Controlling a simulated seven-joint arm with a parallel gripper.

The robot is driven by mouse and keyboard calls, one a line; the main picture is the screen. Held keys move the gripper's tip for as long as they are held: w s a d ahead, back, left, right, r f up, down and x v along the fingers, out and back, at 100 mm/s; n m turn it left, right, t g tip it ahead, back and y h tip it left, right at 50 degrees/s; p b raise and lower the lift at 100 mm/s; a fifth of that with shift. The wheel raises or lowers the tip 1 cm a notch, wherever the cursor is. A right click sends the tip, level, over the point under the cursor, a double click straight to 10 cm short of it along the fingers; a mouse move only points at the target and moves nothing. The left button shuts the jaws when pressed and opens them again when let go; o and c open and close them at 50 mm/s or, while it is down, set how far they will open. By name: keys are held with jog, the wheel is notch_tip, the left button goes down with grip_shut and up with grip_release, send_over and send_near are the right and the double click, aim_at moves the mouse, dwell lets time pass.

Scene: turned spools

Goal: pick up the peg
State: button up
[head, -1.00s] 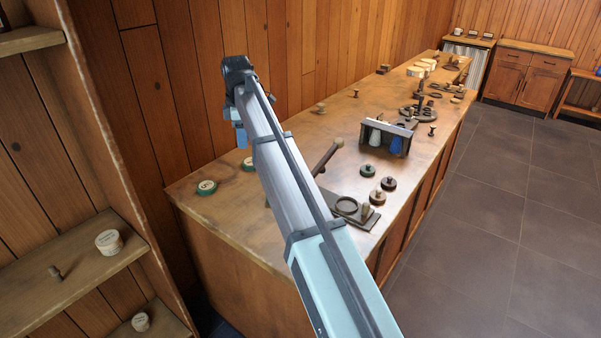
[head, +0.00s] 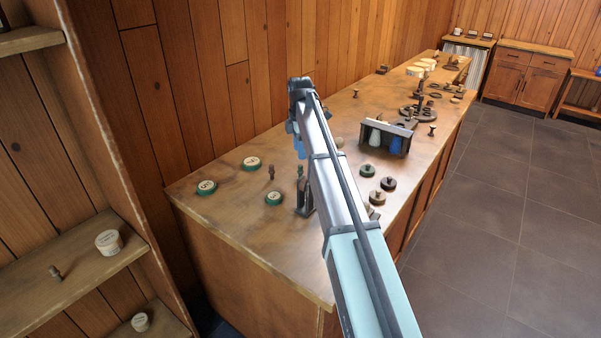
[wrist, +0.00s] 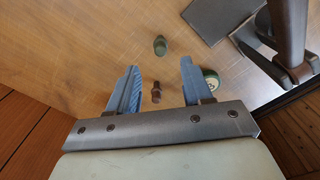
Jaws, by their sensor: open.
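A small dark-brown turned peg (head: 271,172) stands on the near part of the bench in the head view. In the wrist view what looks like the same peg (wrist: 156,92) shows between my two blue fingers, apart from both, with bench around it. My gripper (wrist: 160,67) is open and empty; in the head view its blue fingers (head: 300,147) show up and to the right of the peg. How high the fingers are above the bench I cannot tell.
Green-rimmed spools (head: 273,198) lie near the peg; one (wrist: 211,79) shows by the right finger in the wrist view. A small green thing (wrist: 160,45) lies beyond the peg. A rack (head: 387,138) and dark discs (head: 367,170) stand right of my arm.

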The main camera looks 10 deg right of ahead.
aim_at(301, 165)
notch_tip(301, 165, down, 9)
jog(key=shift+d+r, duration=0.1)
dwell(0.5)
jog(key=shift+c, duration=0.2)
grip_shut()
